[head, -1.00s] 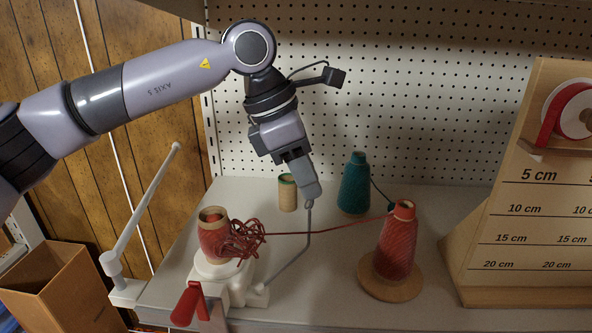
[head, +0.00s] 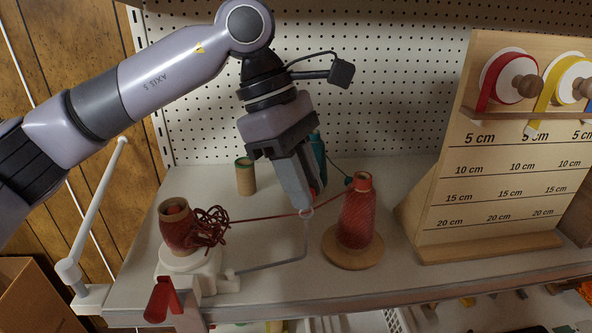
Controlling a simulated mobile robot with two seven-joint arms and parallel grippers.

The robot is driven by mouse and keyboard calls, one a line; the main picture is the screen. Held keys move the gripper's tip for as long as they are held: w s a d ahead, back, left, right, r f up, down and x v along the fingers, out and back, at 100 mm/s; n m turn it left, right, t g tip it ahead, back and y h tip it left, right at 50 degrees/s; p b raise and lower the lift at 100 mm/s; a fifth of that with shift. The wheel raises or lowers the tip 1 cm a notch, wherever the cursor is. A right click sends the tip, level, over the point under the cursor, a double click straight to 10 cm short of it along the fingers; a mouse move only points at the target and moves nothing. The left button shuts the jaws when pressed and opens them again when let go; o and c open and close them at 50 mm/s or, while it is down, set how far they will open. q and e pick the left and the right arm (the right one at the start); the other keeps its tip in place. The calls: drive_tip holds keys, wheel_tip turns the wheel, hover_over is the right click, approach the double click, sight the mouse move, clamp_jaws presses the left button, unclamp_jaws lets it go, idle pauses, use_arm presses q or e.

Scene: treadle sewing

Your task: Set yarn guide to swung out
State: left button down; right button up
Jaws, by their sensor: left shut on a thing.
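The yarn guide (head: 272,265) is a thin grey bent rod with an eyelet at its upright end. It reaches right from the white yarn winder (head: 190,262) at the shelf's front left. My left gripper (head: 304,204) points down and is shut on the guide's upright end, at the eyelet. The winder carries a core wound with tangled red yarn (head: 208,228) and has a red crank handle (head: 162,300). A red yarn strand runs from it past the eyelet to a red cone (head: 357,215) on a round wooden base. My right gripper is not in view.
A teal cone (head: 318,158) stands partly hidden behind my left gripper. A small tan spool (head: 245,176) is behind the winder. A wooden ribbon stand (head: 480,200) fills the right. A white post (head: 97,205) rises at the left.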

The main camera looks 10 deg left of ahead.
use_arm(q)
drive_tip(key=shift+s+d+m, duration=0.25)
drive_tip(key=shift+s+m, duration=0.15)
drive_tip(key=shift+m, duration=0.1)
drive_tip(key=c, duration=1)
unclamp_jaws()
drive_tip(key=w+a+r, duration=0.2)
drive_tip(key=a, duration=0.4)
drive_tip(key=w+a+r+b, duration=0.1)
drive_tip(key=w+a+r, duration=0.1)
drive_tip(key=a, duration=0.5)
drive_tip(key=shift+w+r, duration=0.35)
drive_tip(key=shift+w, duration=0.1)
drive_tip(key=shift+s, duration=0.1)
